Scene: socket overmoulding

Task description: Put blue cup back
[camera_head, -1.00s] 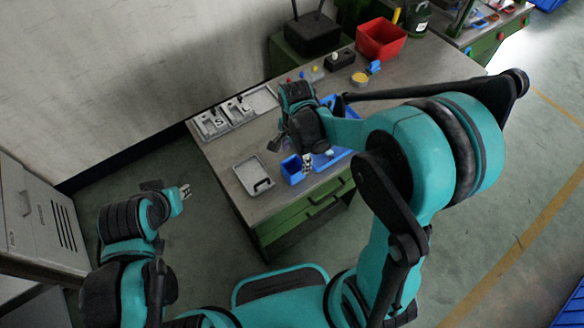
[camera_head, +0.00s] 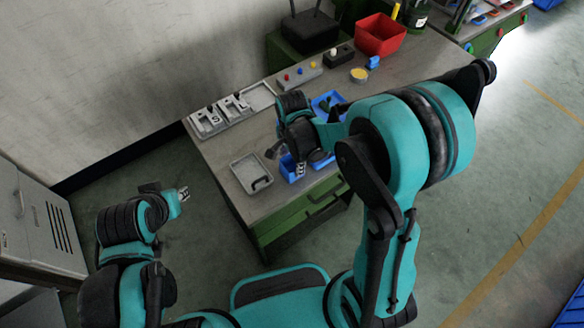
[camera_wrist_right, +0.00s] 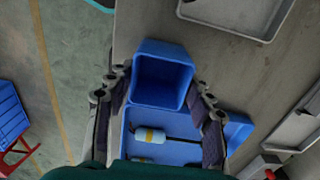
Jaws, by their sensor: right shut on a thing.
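The blue cup (camera_wrist_right: 163,75), an open square box, sits between the fingers of my right gripper (camera_wrist_right: 160,90) in the right wrist view. The fingers press on its two sides and it is empty inside. In the head view the cup (camera_head: 289,169) shows near the table's front edge, partly covered by my right gripper (camera_head: 286,160). The blue tray (camera_wrist_right: 185,152) lies right beside the cup, with a yellow-and-white tool (camera_wrist_right: 148,135) in it. My left gripper (camera_head: 183,194) hangs free over the floor, far from the cup; its fingers are too small to read.
A grey tray (camera_head: 243,162) lies left of the cup. Metal fixtures (camera_head: 222,113) stand at the table's back left edge. A button box (camera_head: 300,76), a red bin (camera_head: 380,42) and a yellow-topped round item (camera_head: 358,75) are farther back. Bare tabletop (camera_head: 215,150) shows at the left.

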